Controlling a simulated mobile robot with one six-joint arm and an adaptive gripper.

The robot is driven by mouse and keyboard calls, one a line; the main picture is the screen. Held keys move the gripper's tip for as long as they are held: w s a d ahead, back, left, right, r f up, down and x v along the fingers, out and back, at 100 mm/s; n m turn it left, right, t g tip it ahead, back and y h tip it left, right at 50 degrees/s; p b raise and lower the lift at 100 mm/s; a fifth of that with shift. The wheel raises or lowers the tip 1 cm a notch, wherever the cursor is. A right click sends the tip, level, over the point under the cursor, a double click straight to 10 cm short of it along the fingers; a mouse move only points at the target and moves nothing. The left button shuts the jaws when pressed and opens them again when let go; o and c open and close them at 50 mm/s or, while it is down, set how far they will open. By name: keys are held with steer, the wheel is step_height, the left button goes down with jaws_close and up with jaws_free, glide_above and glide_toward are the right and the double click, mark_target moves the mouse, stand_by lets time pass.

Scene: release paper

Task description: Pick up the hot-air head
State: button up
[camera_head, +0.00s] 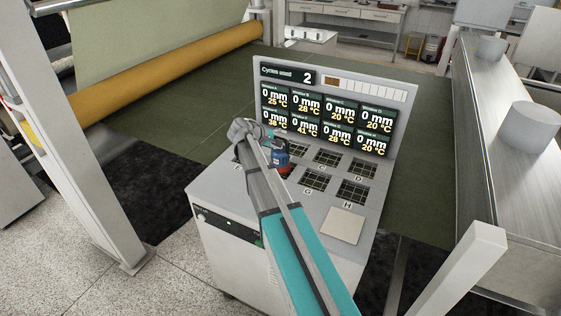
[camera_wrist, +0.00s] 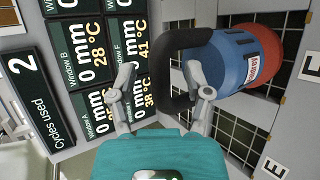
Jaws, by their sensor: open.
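The hot-air head is a blue and red cylinder with a black loop handle. In the head view the hot-air head (camera_head: 281,154) stands on the grey console's sloping top, partly hidden by my arm. In the wrist view the hot-air head (camera_wrist: 226,62) is at upper right, its handle (camera_wrist: 167,72) toward my fingers. My gripper (camera_wrist: 160,78) is open, with one finger on each side of the handle bar as seen here. The right finger overlaps the blue body in the picture. I cannot tell whether either finger touches it. In the head view my gripper (camera_head: 250,130) is right beside the head.
The console's upright display panel (camera_head: 335,100) rises close behind the gripper. Grated windows (camera_head: 314,180) with letters lie in the console top, and a pale square plate (camera_head: 342,226) sits at its front right. A yellow roller (camera_head: 170,68) and a metal bench (camera_head: 500,130) stand farther off.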

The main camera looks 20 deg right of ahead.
steer(key=shift+a, duration=0.1)
jaws_close()
steer(key=shift+r, duration=0.1)
stand_by(0.6)
step_height(320, 180, up, 3)
steer(key=p, duration=0.3)
steer(key=s+a+r+p, duration=0.5)
steer(key=s+r+p, duration=0.4)
steer(key=s, duration=0.3)
steer(key=shift+s+a+r+p, duration=0.15)
steer(key=shift+s+r+p, duration=0.25)
steer(key=shift+p, duration=0.1)
stand_by(0.5)
